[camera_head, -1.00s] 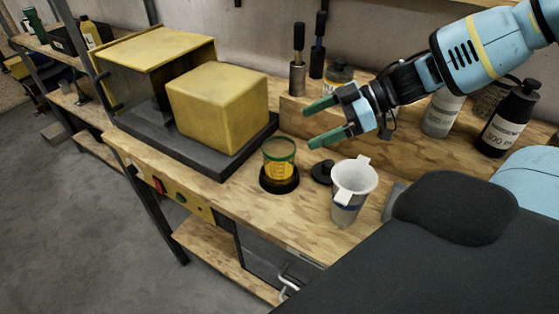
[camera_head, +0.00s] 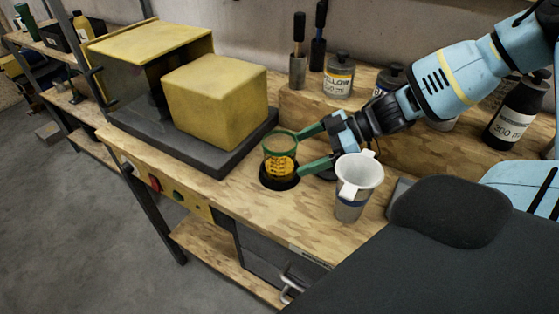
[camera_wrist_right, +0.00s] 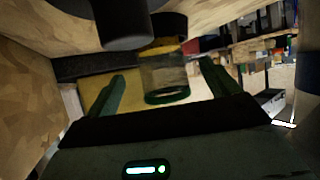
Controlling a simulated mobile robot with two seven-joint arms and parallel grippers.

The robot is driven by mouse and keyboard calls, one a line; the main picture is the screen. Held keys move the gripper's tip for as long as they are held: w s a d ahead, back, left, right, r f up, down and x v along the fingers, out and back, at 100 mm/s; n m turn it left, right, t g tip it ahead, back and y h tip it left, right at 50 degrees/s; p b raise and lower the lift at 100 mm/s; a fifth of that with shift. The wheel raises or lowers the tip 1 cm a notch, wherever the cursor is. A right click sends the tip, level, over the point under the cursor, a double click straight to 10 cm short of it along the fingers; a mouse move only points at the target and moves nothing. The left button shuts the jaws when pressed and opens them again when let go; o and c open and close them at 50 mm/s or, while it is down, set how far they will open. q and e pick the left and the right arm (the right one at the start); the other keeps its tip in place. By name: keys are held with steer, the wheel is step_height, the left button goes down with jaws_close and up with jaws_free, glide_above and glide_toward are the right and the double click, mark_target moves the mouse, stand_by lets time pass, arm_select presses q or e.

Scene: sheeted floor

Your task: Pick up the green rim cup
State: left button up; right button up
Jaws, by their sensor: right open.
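The green rim cup (camera_head: 279,155) is a clear cup with a green rim and yellow contents. It stands upright in a black round holder (camera_head: 280,183) on the wooden bench. My right gripper (camera_head: 299,152) is open, with its green fingers at the cup's right side, one near the rim and one lower. In the right wrist view the cup (camera_wrist_right: 166,72) appears upside down between the two open fingers (camera_wrist_right: 162,74). I cannot tell whether either finger touches it. My left gripper is not in view.
A white cup (camera_head: 358,180) with a blue band stands to the right, close to my right gripper. A yellow block (camera_head: 215,100) on a dark base stands behind left. Labelled bottles (camera_head: 339,78) stand on a raised wooden shelf (camera_head: 300,108) behind.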

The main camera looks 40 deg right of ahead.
mark_target(286, 159)
steer(key=x, duration=0.4)
steer(key=shift+f+b, duration=0.2)
steer(key=shift+b, duration=0.2)
steer(key=shift+w+a+f, duration=0.2)
steer(key=shift+w+a, duration=0.15)
steer(key=shift+a, duration=0.1)
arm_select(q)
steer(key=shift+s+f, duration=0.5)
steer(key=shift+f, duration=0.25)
arm_select(e)
steer(key=c, duration=1.1)
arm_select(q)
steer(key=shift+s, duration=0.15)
arm_select(e)
steer(key=shift+c, duration=0.2)
steer(key=shift+r, duration=0.1)
